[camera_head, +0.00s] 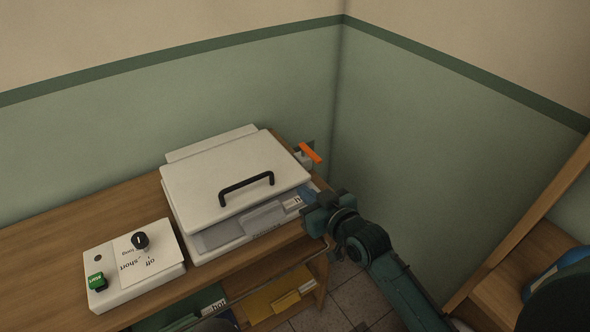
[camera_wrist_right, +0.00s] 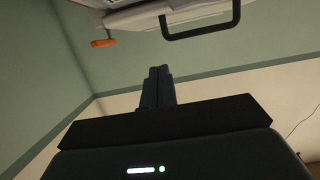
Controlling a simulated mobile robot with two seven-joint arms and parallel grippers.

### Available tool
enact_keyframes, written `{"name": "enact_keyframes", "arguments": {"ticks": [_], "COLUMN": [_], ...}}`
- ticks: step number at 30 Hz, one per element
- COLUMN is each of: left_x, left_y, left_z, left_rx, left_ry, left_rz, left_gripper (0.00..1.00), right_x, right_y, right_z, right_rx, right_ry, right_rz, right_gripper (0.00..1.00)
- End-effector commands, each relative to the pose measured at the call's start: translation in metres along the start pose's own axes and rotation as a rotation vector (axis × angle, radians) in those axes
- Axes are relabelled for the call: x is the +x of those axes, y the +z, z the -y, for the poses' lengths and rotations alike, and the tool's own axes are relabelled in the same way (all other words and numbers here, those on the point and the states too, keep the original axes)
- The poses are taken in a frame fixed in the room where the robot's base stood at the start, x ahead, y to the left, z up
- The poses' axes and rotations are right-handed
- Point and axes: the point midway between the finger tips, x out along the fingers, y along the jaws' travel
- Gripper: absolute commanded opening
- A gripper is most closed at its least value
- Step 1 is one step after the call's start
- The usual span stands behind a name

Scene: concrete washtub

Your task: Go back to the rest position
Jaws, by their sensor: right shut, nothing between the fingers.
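My right gripper (camera_head: 318,212) is at the front right corner of a white machine with a black-handled lid (camera_head: 205,170). Its arm comes in from the lower right. In the right wrist view the gripper's fingers (camera_wrist_right: 158,84) are together with nothing between them. The machine's black handle (camera_wrist_right: 201,36) shows beyond the fingers, apart from them. In the head view I cannot tell whether the gripper touches the machine. My left gripper is not in view.
The machine stands on a wooden table (camera_head: 50,240). A white control box (camera_head: 150,285) with a black knob (camera_head: 140,240) and a green switch (camera_head: 97,282) is at left. An orange lever (camera_head: 310,153) sticks out behind the machine's right side. Yellow and green folders lie below. Walls meet behind; a wooden shelf (camera_head: 520,262) stands right.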

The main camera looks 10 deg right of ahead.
Motion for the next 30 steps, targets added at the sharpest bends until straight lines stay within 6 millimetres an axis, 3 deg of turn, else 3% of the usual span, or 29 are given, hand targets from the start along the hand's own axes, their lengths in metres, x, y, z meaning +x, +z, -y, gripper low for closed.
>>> {"name": "enact_keyframes", "arguments": {"ticks": [4,8,12,15,18,22,30], "left_x": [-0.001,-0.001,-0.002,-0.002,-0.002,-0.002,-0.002], "left_y": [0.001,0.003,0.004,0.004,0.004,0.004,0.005], "left_z": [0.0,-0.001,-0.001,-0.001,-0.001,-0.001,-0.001], "left_rx": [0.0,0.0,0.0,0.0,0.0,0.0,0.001], "left_ry": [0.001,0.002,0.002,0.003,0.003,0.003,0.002], "left_rz": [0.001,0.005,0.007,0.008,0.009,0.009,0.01], "left_gripper": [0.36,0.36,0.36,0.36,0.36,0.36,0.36], "right_x": [-0.004,-0.027,-0.077,-0.115,-0.145,-0.166,-0.169], "right_y": [0.006,0.048,0.115,0.153,0.179,0.194,0.196], "right_z": [0.001,0.013,0.034,0.048,0.059,0.066,0.066], "right_rx": [0.002,0.018,0.037,0.048,0.054,0.057,0.056], "right_ry": [0.001,0.007,0.022,0.032,0.039,0.045,0.046], "right_rz": [0.011,0.085,0.22,0.308,0.375,0.419,0.425], "right_gripper": [0.0,0.0,0.0,0.0,0.0,0.0,0.0]}}
